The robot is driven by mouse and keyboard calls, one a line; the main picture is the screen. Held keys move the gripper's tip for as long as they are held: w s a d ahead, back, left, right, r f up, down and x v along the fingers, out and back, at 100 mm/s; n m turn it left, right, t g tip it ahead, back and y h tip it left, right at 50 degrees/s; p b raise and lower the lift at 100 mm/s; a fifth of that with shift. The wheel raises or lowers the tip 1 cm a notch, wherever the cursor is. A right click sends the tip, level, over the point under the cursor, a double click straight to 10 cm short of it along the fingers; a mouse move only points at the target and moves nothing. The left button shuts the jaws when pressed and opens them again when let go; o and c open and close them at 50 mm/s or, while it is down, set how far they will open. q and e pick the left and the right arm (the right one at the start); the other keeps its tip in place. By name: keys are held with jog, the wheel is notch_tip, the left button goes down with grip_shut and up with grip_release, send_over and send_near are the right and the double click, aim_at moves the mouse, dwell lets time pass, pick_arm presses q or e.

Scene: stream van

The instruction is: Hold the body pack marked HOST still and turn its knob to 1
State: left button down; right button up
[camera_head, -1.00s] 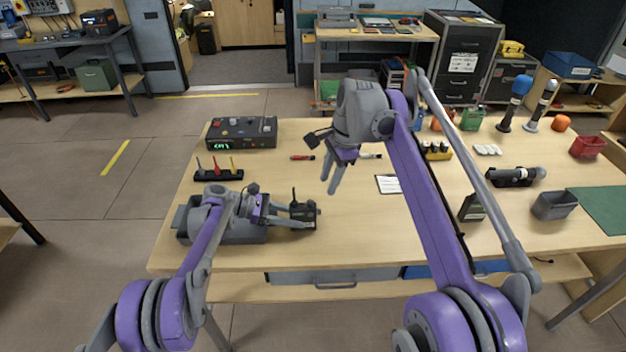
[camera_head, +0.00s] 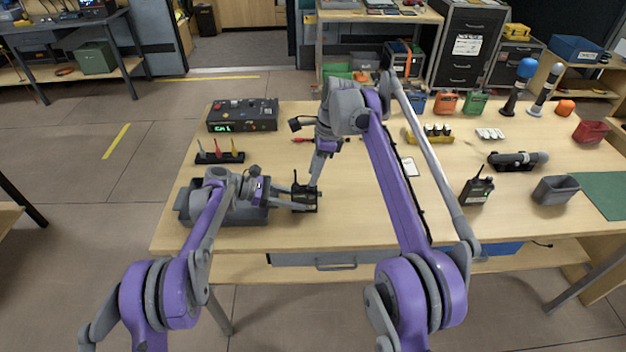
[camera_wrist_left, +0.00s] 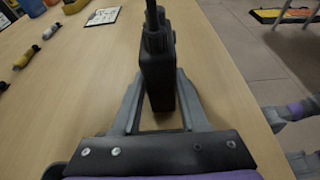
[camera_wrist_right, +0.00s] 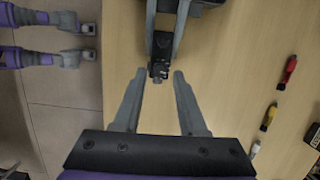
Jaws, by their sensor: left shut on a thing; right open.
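A black body pack (camera_head: 305,197) with a stub antenna stands near the table's front left; I cannot read its marking. My left gripper (camera_head: 293,201) is shut on it, one finger on each side. In the left wrist view the pack (camera_wrist_left: 157,78) is upright between the fingers. My right gripper (camera_head: 318,179) is above and just beside the pack, pointing down. In the right wrist view its open fingers (camera_wrist_right: 159,72) are apart, with the pack's top (camera_wrist_right: 159,58) between and just beyond the tips. The knob and its setting are too small to tell.
A second black pack with antenna (camera_head: 477,191) stands to the right. A grey dock-like box (camera_head: 235,212) is under my left arm. A pen rack (camera_head: 220,157) and a control box (camera_head: 243,115) stand at the left. The table's middle is mostly clear.

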jog(key=shift+d+x, duration=0.15)
jog(key=shift+x, duration=0.55)
jog(key=shift+d+x, duration=0.2)
jog(key=shift+x, duration=0.45)
jog(key=shift+s+f+m, duration=0.1)
jog(key=shift+f+m, duration=0.1)
jog(key=shift+m, duration=0.2)
jog(key=m, duration=0.3)
jog(key=m+t, duration=0.1)
jog(key=m, duration=0.2)
jog(key=shift+s+a, duration=0.1)
jog(key=shift+s, duration=0.1)
jog(key=m+t+h, duration=0.1)
jog(key=m, duration=0.5)
jog(key=shift+a, duration=0.1)
jog(key=shift+h, duration=0.3)
grip_shut()
